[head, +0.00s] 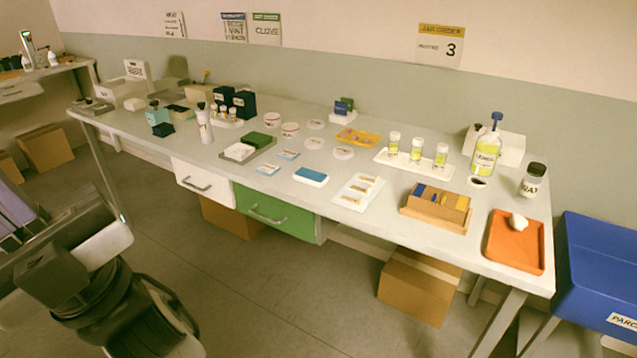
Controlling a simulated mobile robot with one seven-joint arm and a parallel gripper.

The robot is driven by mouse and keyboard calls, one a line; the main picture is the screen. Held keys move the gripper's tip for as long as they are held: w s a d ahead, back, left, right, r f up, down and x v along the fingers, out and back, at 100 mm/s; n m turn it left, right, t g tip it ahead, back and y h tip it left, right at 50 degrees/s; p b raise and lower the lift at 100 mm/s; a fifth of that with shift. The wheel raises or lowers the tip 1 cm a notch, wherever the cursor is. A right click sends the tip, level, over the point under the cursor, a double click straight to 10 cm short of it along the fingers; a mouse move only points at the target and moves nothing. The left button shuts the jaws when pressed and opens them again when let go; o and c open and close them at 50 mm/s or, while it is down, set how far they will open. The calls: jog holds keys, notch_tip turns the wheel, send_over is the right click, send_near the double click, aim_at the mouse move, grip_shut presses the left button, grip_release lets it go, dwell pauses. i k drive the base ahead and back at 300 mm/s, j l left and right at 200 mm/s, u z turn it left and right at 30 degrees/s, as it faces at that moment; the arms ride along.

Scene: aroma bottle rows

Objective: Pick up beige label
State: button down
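A white card (343,201) lies flat on the table, near the front edge and right of the blue-topped pad. Several small beige labels (358,190) lie on it in a short column, with faint marks too small to read. Nothing covers them. Parts of my own arm show at the bottom left, well away from the card. I cannot make out any gripper fingers there.
A wooden box (437,207) with blue and yellow pieces stands right of the card. A blue-topped pad (311,176) lies to its left. Behind are a yellow tray (359,137) and a white tray (385,166) with small jars. An orange tray (499,258) lies far right.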

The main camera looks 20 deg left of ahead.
aim_at(350, 200)
jog(key=i+l, duration=0.5)
jog(key=i+l+u, duration=0.15)
jog(key=l+u, duration=0.25)
jog(key=i+l+u, duration=0.15)
jog(key=u, duration=0.2)
jog(key=i+u, duration=0.45)
jog(key=i, duration=0.05)
